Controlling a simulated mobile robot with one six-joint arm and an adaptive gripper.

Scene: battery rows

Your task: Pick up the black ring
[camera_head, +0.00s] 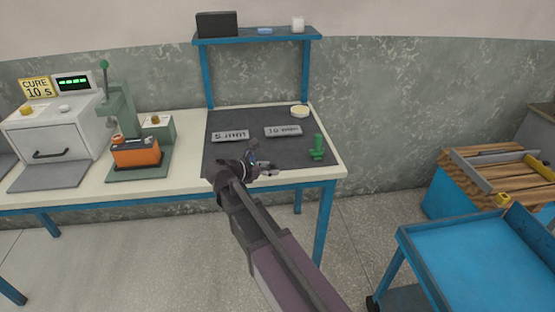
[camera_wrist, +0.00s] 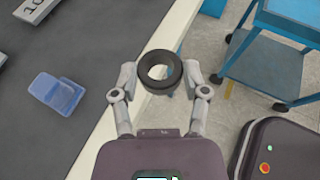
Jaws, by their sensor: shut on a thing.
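The black ring (camera_wrist: 160,89) is a thick dark band with an open hole. In the wrist view it sits between the two fingertips of my gripper (camera_wrist: 161,74), which is shut on it from both sides. The ring appears in front of the pale table edge and the floor. In the head view my gripper (camera_head: 262,168) is over the front part of the dark mat (camera_head: 225,152), and I cannot make out the ring there.
A clear blue box (camera_wrist: 56,93) lies on the mat. A green part (camera_head: 317,148), two label plates (camera_head: 230,135) (camera_head: 283,131) and a cream disc (camera_head: 299,111) are on it too. A green press (camera_head: 122,115) stands left. A blue cart (camera_head: 470,250) stands right, across open floor.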

